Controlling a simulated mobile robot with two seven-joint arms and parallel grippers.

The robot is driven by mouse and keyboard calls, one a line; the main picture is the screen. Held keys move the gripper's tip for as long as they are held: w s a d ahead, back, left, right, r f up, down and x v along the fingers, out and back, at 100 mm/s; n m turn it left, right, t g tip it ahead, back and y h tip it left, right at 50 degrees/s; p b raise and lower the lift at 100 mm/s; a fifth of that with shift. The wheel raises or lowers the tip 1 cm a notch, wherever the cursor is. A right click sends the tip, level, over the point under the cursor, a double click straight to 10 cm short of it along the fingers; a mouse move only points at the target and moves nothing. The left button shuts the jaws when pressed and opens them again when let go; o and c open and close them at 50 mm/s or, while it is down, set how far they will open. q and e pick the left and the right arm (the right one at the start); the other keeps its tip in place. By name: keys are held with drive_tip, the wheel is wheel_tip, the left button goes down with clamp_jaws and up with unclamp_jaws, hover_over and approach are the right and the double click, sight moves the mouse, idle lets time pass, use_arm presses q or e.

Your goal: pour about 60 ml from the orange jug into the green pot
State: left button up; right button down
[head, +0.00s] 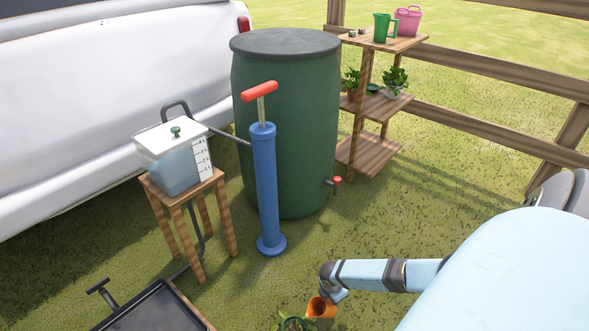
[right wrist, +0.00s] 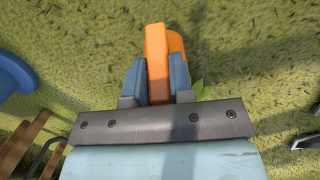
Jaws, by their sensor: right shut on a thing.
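The orange jug (head: 321,308) is near the bottom edge of the head view, at the end of my right arm. My right gripper (head: 334,294) is shut on it. In the right wrist view the two blue fingers of the gripper (right wrist: 158,78) clasp the jug's upright orange handle (right wrist: 156,45), with the jug body partly hidden behind it. The jug looks tilted, but its contents cannot be seen. A green pot (head: 294,323) with leaves is just left of the jug, cut off by the bottom edge. Whether any liquid is flowing cannot be told. My left gripper is out of view.
A blue pump (head: 266,190) stands before a dark green barrel (head: 300,120). A clear tank (head: 176,165) sits on a wooden stool at left, and a black tray (head: 155,312) lies lower left. Wooden shelves (head: 370,150) hold plants and a green jug (head: 383,28).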

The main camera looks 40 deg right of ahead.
drive_tip(key=a+r+h, duration=0.2)
drive_tip(key=r, duration=0.1)
drive_tip(key=shift+w+a+g+p, duration=0.3)
drive_tip(key=shift+w, duration=0.05)
drive_tip(key=shift+h, duration=0.4)
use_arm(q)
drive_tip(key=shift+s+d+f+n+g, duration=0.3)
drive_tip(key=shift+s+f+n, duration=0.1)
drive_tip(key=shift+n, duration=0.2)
use_arm(e)
drive_tip(key=shift+w+a+r+h, duration=0.1)
drive_tip(key=shift+a+r+h, duration=0.3)
drive_tip(key=shift+r+h, duration=0.25)
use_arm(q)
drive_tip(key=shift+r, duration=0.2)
use_arm(e)
drive_tip(key=shift+a+r, duration=0.15)
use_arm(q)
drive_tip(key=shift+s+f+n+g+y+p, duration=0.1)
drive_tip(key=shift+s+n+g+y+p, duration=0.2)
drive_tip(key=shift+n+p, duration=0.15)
use_arm(e)
drive_tip(key=shift+w+a+r+g+h, duration=0.1)
drive_tip(key=shift+a+r+g+h, duration=0.2)
drive_tip(key=shift+h, duration=0.25)
